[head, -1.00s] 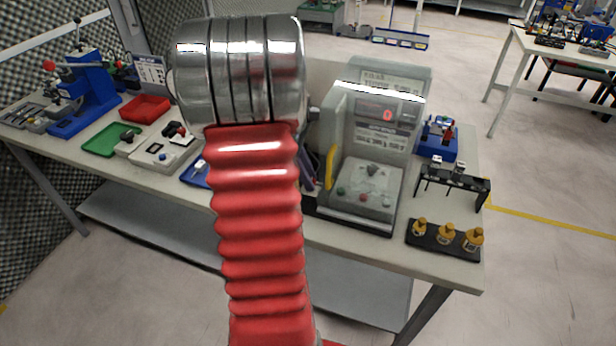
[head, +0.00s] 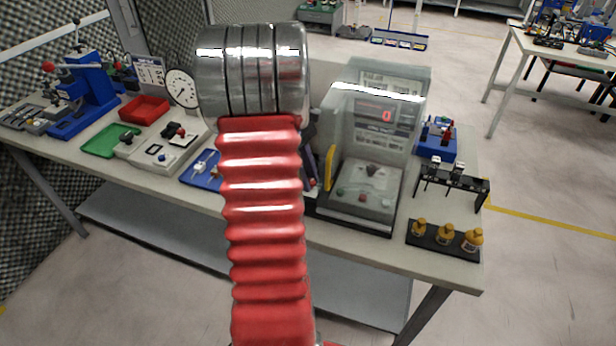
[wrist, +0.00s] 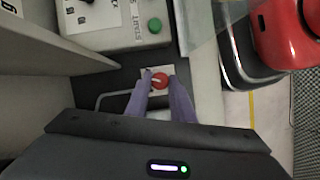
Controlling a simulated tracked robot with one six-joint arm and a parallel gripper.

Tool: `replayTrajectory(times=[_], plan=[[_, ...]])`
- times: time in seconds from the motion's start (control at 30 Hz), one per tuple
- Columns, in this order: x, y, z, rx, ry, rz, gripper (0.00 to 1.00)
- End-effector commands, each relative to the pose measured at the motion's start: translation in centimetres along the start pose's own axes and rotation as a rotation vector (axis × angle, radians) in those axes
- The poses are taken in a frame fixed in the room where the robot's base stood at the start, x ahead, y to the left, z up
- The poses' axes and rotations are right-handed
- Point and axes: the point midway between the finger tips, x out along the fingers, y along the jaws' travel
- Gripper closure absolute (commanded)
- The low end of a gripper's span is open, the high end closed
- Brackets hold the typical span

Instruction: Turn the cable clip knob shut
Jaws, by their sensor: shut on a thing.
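In the wrist view a small round red knob (wrist: 159,84) with a pale mark across its face sits on a white plate (wrist: 146,74). My gripper (wrist: 160,76) has its two purple fingers closed on the knob, one on each side. In the head view my red and silver arm hides the knob and most of the gripper. Only a sliver of purple finger (head: 309,168) shows right of the arm, beside the grey machine.
The grey machine (head: 375,150) with a lit red display stands close right of the gripper. A green button (wrist: 155,26) on a grey panel is above the knob in the wrist view. A yellow handle (head: 330,168) stands by the machine. A blue tray (head: 203,170) lies left of my arm.

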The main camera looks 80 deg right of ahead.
Motion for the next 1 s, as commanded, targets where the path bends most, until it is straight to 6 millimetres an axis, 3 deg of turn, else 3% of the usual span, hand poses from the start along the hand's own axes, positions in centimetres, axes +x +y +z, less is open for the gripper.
replayTrajectory(times=[0.2, 0.23, 0.47, 0.77, 1.0], plan=[[0.0, 0.1, 0.0, 0.0, 0.002, 0.002, 1.0], [0.0, 0.1, 0.0, -0.001, 0.002, 0.003, 0.77], [0.0, 0.1, 0.0, -0.001, 0.002, 0.002, 0.61], [-0.1, 0.0, 0.0, -0.001, 0.002, 0.002, 0.6], [-2.0, 0.1, -0.1, -0.001, 0.004, 0.004, 0.6]])
